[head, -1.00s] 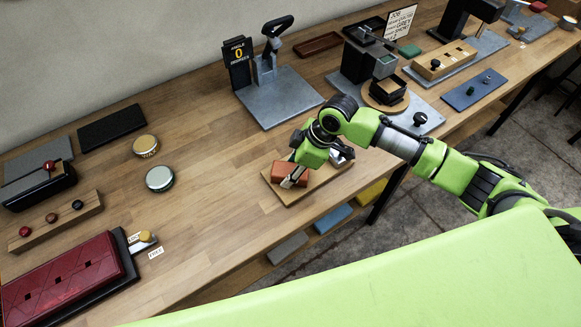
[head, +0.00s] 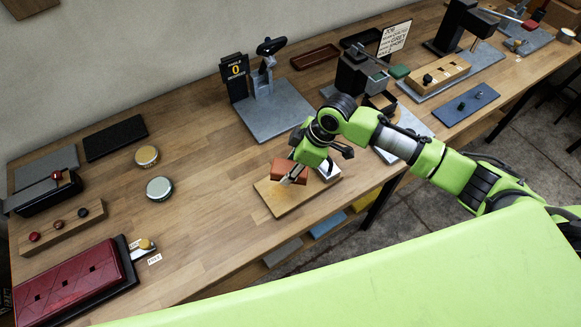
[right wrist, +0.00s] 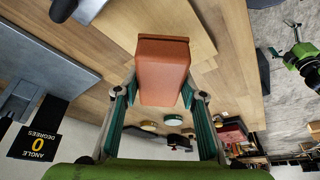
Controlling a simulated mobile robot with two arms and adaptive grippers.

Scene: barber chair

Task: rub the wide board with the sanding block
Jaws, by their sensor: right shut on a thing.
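The wide board (head: 275,206) is a pale wood slab on the bench near its front edge. In the right wrist view the board (right wrist: 195,30) lies beyond the block. My right gripper (head: 300,170) is shut on the sanding block (head: 284,170), an orange-brown brick. In the right wrist view the block (right wrist: 163,75) sits between my two fingers. The block is over the board's far left part and looks raised; contact with the board is hidden. A small green and black part of my left arm shows at the right of the wrist view, its jaws too small to read.
An angle stand (head: 268,105) reading 0 degrees stands behind the board. Tins (head: 159,188), a red patterned case (head: 75,283) and a rail with knobs (head: 62,228) are at the left. A blue plate (head: 466,107) lies right. The bench between tins and board is clear.

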